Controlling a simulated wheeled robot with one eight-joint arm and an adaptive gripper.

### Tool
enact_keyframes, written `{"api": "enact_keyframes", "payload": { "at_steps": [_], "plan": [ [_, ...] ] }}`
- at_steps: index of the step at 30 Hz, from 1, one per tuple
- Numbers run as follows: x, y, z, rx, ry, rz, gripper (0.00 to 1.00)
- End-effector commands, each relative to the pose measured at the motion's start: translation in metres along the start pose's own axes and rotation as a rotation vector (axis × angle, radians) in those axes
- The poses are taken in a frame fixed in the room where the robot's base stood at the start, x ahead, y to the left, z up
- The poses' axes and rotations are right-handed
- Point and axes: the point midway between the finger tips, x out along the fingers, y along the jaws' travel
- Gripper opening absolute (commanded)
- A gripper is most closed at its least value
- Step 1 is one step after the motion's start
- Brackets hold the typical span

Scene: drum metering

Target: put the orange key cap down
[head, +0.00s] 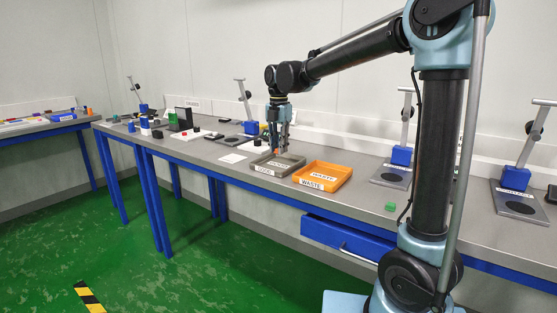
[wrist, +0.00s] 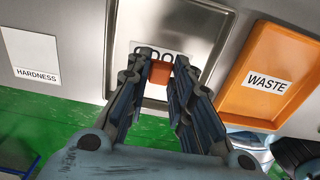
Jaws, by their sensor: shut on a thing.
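The orange key cap (wrist: 160,72) is between the fingertips of my gripper (wrist: 160,76) in the wrist view. My gripper is shut on it. In the head view my gripper (head: 279,145) points down over the grey tray labelled GOOD (head: 263,170). The grey tray also shows behind the cap in the wrist view (wrist: 205,20), its label partly hidden by the cap and fingers. I cannot tell whether the cap touches the tray floor.
An orange tray labelled WASTE (head: 335,186) stands just right of the grey tray. A white HARDNESS card (head: 232,158) lies to the left. A small green block (head: 390,206) lies on the bench further right. Several test stands line the back of the bench.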

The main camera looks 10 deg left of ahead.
Motion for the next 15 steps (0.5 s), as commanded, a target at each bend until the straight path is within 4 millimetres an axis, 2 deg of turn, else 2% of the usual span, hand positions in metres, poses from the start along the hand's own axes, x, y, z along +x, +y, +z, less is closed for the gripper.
{"api": "enact_keyframes", "payload": {
  "at_steps": [5, 12, 15],
  "plan": [
    [0.010, 0.000, 0.000, 0.001, 0.000, 0.000, 0.10],
    [0.040, 0.000, 0.000, 0.001, 0.000, 0.000, 0.10],
    [0.046, 0.000, 0.000, 0.001, 0.000, 0.000, 0.10]
  ]
}}
